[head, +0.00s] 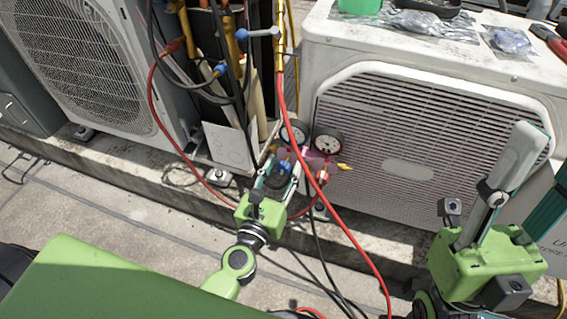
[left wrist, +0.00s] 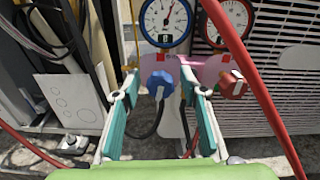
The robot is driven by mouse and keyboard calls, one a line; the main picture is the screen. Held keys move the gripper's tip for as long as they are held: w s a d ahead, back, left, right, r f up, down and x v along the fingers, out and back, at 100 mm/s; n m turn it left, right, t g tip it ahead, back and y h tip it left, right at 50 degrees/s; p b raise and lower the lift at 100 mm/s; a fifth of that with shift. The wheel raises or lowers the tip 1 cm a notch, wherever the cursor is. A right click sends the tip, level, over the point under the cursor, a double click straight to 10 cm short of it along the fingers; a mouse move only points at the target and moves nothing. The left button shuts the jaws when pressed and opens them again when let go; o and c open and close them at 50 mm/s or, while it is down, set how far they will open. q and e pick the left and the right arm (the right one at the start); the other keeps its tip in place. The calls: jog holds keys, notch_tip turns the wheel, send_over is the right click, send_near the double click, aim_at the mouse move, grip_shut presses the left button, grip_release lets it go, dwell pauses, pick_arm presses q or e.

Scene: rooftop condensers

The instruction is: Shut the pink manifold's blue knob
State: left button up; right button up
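The pink manifold (head: 312,156) stands in front of the right condenser; it also shows in the left wrist view (left wrist: 207,70). Its blue knob (left wrist: 161,85) is on the left and its red knob (left wrist: 232,85) on the right. My left gripper (left wrist: 160,75) is open, with one teal-padded finger on each side of the blue knob and visible gaps between. In the head view, my left gripper (head: 282,163) reaches the manifold's left side, partly covering the blue knob (head: 285,166). My right gripper (head: 543,150) is open and empty at the right edge, in front of the condenser.
Two gauges, one blue-rimmed (left wrist: 166,20) and one red-rimmed (left wrist: 224,22), sit above the manifold. A red hose (head: 330,221) hangs in front, passing right of my left gripper. The right condenser (head: 385,140) is close behind.

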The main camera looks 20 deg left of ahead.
pick_arm(q)
jog(key=shift+w, duration=0.3)
grip_shut()
jog(key=c, duration=1.1)
grip_release()
